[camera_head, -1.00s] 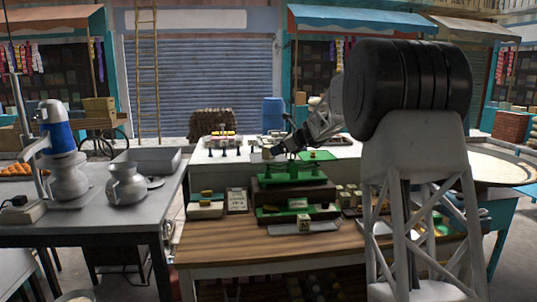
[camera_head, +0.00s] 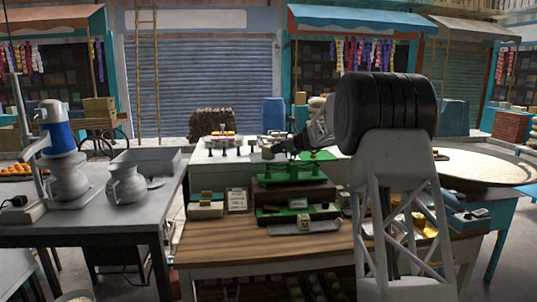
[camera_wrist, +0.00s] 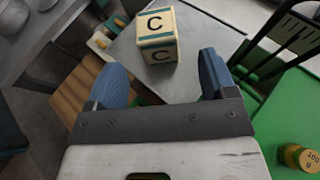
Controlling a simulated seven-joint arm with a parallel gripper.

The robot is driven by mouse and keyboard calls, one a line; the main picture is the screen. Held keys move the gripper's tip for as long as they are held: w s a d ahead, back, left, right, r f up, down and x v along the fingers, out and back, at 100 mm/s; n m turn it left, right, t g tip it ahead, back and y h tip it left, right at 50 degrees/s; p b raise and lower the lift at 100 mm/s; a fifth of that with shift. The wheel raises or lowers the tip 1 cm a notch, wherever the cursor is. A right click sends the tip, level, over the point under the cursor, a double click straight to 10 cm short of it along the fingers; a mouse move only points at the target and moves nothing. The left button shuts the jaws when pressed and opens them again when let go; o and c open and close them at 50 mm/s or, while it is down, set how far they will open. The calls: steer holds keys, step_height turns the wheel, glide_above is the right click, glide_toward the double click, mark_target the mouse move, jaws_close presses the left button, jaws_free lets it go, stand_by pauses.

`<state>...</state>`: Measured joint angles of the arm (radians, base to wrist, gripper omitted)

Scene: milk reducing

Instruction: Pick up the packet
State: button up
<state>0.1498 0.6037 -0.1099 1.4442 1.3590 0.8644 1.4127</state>
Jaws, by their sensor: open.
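Nothing in view can be clearly told as a packet. In the wrist view a cream cube with a dark letter C (camera_wrist: 157,30) sits on a grey plate (camera_wrist: 187,82). My gripper (camera_wrist: 163,78) is open, its two blue-grey fingers apart and empty, with the cube just past the gap and apart from them. In the head view my gripper (camera_head: 274,152) is small and dark above the green balance (camera_head: 291,176). A second cube with a letter M (camera_head: 304,225) stands on a grey plate at the front of the wooden table.
A brass weight marked 100 (camera_wrist: 300,157) stands on a green surface at the lower right of the wrist view. The wooden table (camera_head: 225,244) is bare at its front left. Jugs (camera_head: 126,186) and a blue-white flask (camera_head: 58,127) stand on the left table.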

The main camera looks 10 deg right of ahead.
mark_target(269, 146)
steer(key=shift+x, duration=1)
steer(key=shift+a, duration=0.1)
steer(key=shift+x, duration=2.5)
steer(key=shift+f, duration=0.1)
steer(key=shift+c, duration=0.4)
steer(key=c, duration=1)
steer(key=shift+c, duration=0.2)
steer(key=shift+s+r, duration=0.1)
steer(key=shift+r, duration=1.75)
steer(key=s+r, duration=0.1)
steer(key=s, duration=1.4)
steer(key=shift+s+r, duration=0.2)
steer(key=shift+s, duration=0.2)
